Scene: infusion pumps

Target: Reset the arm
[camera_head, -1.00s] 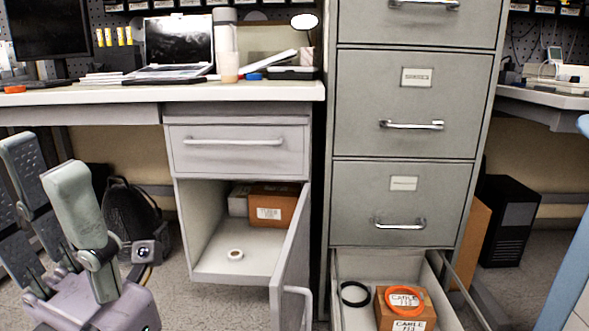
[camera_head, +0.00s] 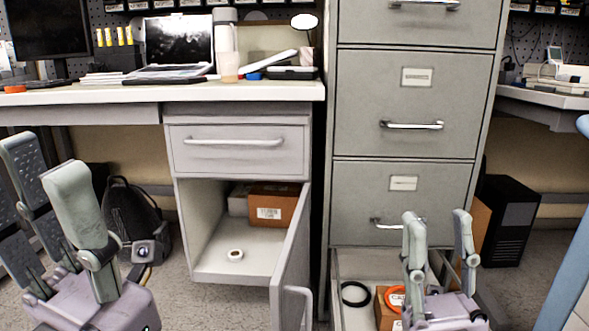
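My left gripper (camera_head: 48,190) is at the lower left, in front of the desk, with its fingers pointing up and spread apart. It is open and nothing shows between the fingers. My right gripper (camera_head: 438,235) is at the lower right, in front of the open bottom drawer of the filing cabinet. Its two fingers point up with a clear gap between them, and it is open and empty. It hides part of the drawer and of the box in it.
The bottom drawer (camera_head: 347,318) is pulled out and holds a black ring (camera_head: 355,294), a cardboard box (camera_head: 383,312) and an orange ring (camera_head: 394,298). The desk cabinet door (camera_head: 291,262) stands open. A white roll (camera_head: 235,255) and boxes (camera_head: 272,208) are inside.

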